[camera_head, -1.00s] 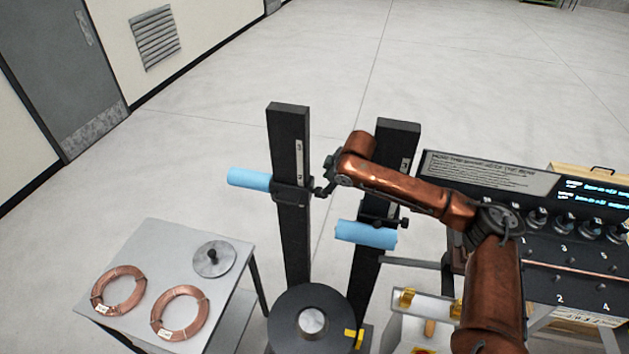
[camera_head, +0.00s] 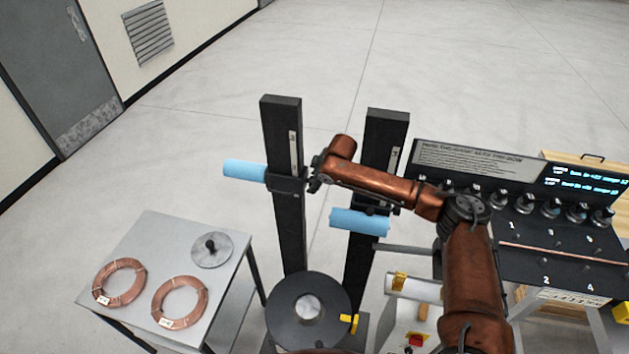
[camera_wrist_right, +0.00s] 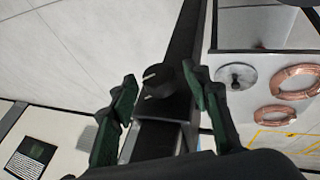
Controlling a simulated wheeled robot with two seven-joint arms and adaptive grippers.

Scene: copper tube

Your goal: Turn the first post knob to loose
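The left of two dark upright posts (camera_head: 285,225) carries a black sliding clamp (camera_head: 288,184) with a light blue roller (camera_head: 245,170) sticking out to the left. My right gripper (camera_head: 316,176) is at the right side of this clamp. In the right wrist view, a round black knob (camera_wrist_right: 157,80) with a white mark lies between the two green-padded fingers. The fingers are open, with a gap visible at each side of the knob. My left gripper is not in view.
The second post (camera_head: 383,150) stands to the right with its own blue roller (camera_head: 360,222), below my right arm. A round black-topped stand (camera_head: 285,320) is in front. A table (camera_head: 160,240) with copper coils is at left, a numbered panel (camera_head: 520,240) at right.

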